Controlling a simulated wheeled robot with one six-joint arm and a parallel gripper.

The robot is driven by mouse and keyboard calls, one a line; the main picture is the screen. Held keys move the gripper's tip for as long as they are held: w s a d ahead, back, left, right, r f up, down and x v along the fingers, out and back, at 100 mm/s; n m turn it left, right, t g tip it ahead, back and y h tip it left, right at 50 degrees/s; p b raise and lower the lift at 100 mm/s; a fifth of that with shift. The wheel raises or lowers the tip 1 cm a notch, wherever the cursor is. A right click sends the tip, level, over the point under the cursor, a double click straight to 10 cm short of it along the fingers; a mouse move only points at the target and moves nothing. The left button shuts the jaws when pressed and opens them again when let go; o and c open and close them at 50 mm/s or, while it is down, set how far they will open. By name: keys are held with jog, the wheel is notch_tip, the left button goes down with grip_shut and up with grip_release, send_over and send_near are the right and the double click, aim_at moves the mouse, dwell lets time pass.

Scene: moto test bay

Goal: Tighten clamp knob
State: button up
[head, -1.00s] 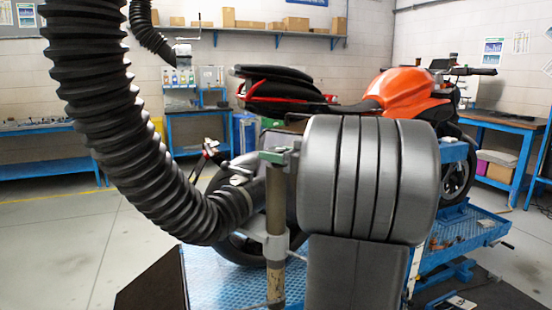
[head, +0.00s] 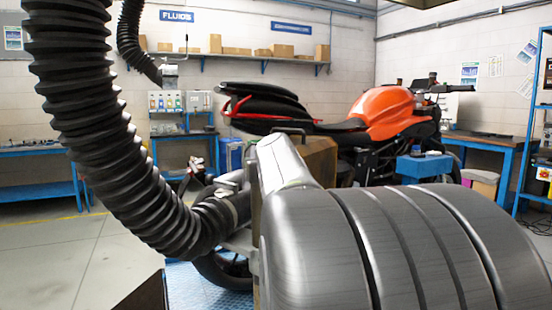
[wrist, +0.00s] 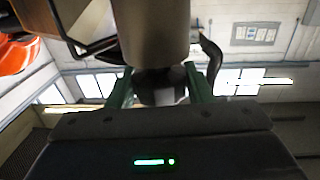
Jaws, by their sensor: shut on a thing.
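In the wrist view, the two green fingers of my gripper (wrist: 160,74) are shut on a dark knob (wrist: 162,88), one finger on each side. A wide grey cylinder (wrist: 153,32) is close beyond the knob and hides what lies behind it. In the head view, the ribbed black hose (head: 110,150) curves down to a dark end piece (head: 232,208). Pale metal clamp-like parts (head: 229,184) show at that end. My own grey arm fills the lower right of the head view and hides my gripper and the knob there.
An orange and black motorcycle (head: 385,112) stands behind my arm on a blue lift. A blue bench (head: 40,195) stands at the left and another blue bench (head: 485,143) at the right. Open floor (head: 70,255) lies at the lower left.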

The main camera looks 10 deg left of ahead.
jog(key=shift+a+r+m+t+h+p, duration=0.15)
jog(key=shift+m+t+h+p, duration=0.6)
jog(key=shift+p, duration=1.9)
jog(key=shift+d+r+m+t+h+p, duration=0.15)
jog(key=shift+m+h+p, duration=0.7)
jog(key=shift+h+p, duration=1.3)
jog(key=m+h+p, duration=0.3)
jog(key=p, duration=0.5)
jog(key=shift+a+f+h, duration=0.1)
jog(key=shift+h, duration=0.2)
jog(key=m+h+p, duration=0.3)
jog(key=h+p, duration=0.2)
jog(key=shift+g+p, duration=0.3)
jog(key=shift+f+m+g+h+p, duration=0.15)
jog(key=shift+m+g+h+p, duration=1)
jog(key=shift+m+h, duration=0.7)
jog(key=shift+f+h, duration=0.1)
jog(key=shift+h, duration=0.45)
jog(key=o, duration=1)
jog(key=shift+c, duration=0.2)
jog(key=shift+s, duration=0.1)
